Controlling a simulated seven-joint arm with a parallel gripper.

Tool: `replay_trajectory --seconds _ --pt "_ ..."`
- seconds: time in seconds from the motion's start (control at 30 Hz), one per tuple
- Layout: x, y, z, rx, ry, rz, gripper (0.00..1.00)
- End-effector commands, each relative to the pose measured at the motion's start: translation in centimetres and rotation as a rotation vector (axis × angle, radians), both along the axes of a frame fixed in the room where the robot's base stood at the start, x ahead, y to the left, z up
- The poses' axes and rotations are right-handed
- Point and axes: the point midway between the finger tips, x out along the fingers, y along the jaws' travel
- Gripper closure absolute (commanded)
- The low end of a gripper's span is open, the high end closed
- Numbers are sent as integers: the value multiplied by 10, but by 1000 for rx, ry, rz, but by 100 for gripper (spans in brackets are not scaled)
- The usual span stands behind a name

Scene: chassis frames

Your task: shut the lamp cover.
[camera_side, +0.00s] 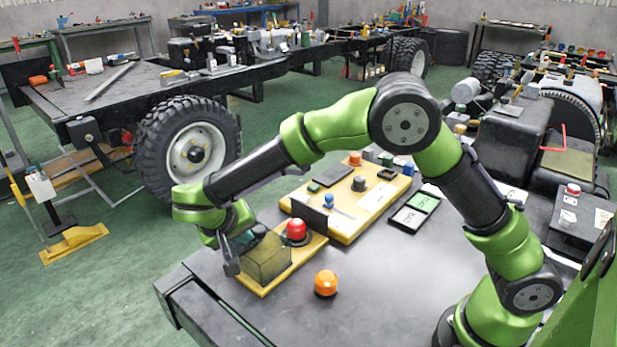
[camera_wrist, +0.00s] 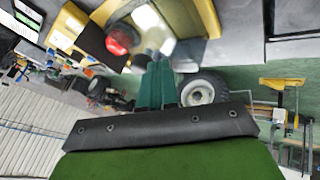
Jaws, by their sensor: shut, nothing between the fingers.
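The red lamp (camera_side: 297,230) stands uncovered on a narrow yellow board (camera_side: 312,250). The lamp cover (camera_side: 267,258), a smoky see-through box, is beside the lamp on its near-left side, not over it.
A dark upright plate (camera_side: 308,216) stands behind the lamp. An orange dome (camera_side: 325,283) sits on the dark table (camera_side: 385,290) to the right. A larger yellow board (camera_side: 350,227) with several small parts lies behind. The table's front middle is clear.

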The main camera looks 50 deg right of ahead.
Motion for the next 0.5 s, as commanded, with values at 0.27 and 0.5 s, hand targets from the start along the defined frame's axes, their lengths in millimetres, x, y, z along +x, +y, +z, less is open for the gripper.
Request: replay_trajectory --seconds 0.27,0.5 --pt "1 -16 1 -2 -1 -4 100" --pt "0 -82 1 -3 1 -6 100"
